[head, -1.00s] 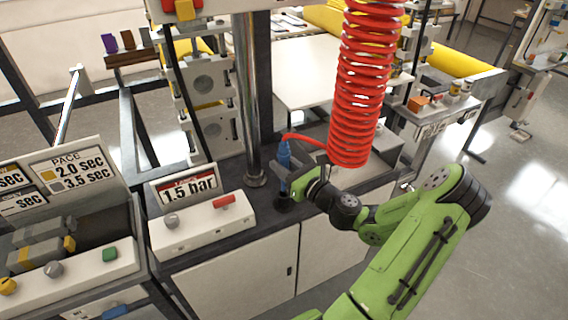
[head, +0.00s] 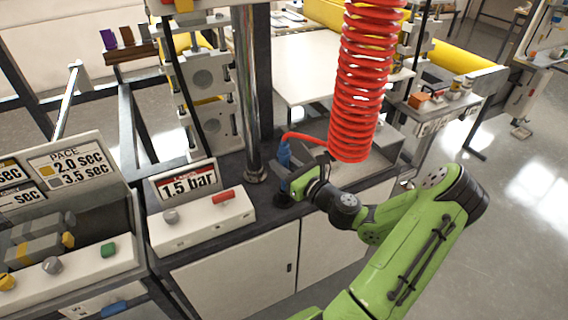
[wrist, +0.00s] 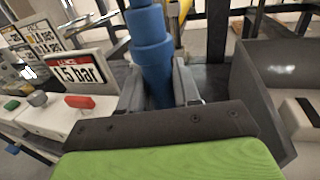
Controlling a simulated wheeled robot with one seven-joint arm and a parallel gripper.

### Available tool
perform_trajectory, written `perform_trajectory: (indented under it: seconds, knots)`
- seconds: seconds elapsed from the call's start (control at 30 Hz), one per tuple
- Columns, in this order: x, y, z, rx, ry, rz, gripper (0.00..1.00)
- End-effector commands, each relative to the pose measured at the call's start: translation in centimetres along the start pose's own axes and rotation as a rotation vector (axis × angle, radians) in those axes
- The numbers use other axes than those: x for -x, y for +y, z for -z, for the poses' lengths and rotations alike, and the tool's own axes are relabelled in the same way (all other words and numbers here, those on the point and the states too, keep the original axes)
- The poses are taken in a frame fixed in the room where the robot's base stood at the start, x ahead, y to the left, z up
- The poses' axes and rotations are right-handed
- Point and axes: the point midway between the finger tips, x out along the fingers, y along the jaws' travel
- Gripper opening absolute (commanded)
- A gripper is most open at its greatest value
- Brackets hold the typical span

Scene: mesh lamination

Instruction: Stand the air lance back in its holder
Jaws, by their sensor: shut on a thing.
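The blue air lance (head: 284,154) stands upright at the cabinet's dark top, with a red hose joined to its upper end. My gripper (head: 288,182) is shut on the lance. In the wrist view the lance (wrist: 150,45) rises between the two grey fingers of my gripper (wrist: 158,88). The black round holder (head: 284,200) is on the cabinet top directly under the lance. The lance's lower end is hidden by my fingers, so I cannot tell how far it is in the holder.
A red coiled hose (head: 358,85) hangs just right of the lance. A metal post (head: 248,100) stands close behind left. A white control box (head: 202,220) with a 1.5 bar sign (head: 185,183) is to the left. A grey tray (head: 345,140) lies behind my gripper.

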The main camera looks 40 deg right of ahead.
Motion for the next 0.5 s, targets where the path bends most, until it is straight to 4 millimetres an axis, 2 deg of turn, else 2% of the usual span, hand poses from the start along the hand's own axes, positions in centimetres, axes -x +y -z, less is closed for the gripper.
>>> perform_trajectory:
  seconds: [0.5]
  knots:
    - [0.0, 0.0, 1.4, 0.0, -0.001, 0.0, 0.0]
